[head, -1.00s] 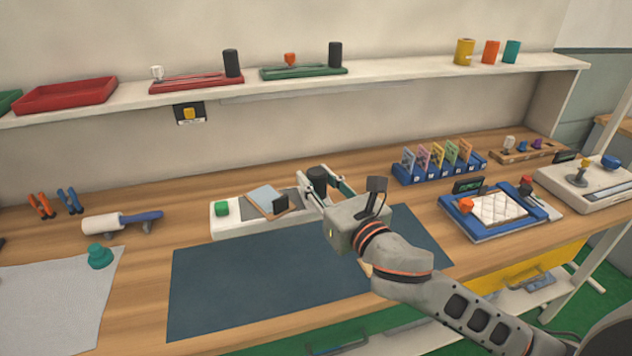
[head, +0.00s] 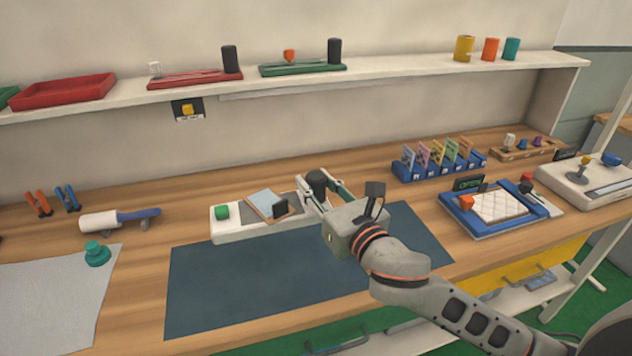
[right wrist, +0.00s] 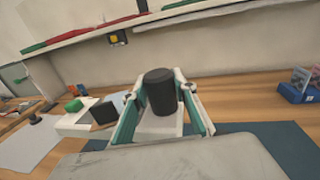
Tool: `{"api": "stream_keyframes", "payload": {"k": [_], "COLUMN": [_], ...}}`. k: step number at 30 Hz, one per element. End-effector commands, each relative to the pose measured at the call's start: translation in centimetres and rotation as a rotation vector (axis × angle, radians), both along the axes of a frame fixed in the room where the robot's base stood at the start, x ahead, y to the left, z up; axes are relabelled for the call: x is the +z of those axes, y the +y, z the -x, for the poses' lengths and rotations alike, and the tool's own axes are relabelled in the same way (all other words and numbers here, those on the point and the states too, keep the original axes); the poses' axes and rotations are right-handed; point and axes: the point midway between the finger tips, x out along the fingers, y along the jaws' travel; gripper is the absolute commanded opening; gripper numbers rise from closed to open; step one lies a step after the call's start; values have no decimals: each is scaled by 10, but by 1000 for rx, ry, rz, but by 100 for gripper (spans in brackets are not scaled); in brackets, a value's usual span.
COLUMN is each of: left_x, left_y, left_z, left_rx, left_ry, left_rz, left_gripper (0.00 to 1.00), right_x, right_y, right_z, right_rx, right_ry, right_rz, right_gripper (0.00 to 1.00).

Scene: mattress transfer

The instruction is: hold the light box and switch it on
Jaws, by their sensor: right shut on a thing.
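The light box (head: 232,231) is a long white box lying at the back edge of the dark blue mat. A green button (head: 222,212) stands at its left end, and also shows in the right wrist view (right wrist: 74,105). A wood-framed pale plate (head: 266,201) with a black block rests on its middle. A black cylindrical handle (head: 317,182) stands at its right end. My right gripper (head: 320,194) is shut on this handle; in the right wrist view the black handle (right wrist: 159,92) sits upright between the fingers. My left gripper is not in view.
The dark mat (head: 240,285) is clear in front. A white roller (head: 105,221) and a teal knob (head: 96,253) are at the left. A blue card rack (head: 432,170) and a blue tray (head: 468,223) stand at the right. A shelf (head: 400,72) runs above.

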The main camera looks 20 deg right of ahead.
Motion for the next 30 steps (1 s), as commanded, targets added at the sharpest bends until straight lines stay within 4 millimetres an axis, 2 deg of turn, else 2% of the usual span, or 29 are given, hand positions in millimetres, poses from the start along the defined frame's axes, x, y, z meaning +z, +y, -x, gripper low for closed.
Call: {"api": "stream_keyframes", "payload": {"k": [11, 30], "left_x": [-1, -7], "left_y": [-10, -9], "left_z": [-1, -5], "left_rx": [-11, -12], "left_ry": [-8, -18], "left_rz": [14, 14], "left_gripper": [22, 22], "right_x": [-9, -26], "right_y": [0, 0], "right_z": [0, 0], "right_rx": [0, 1], "right_ry": [-2, -2], "right_rz": [-1, -1], "right_gripper": [0, 0]}}
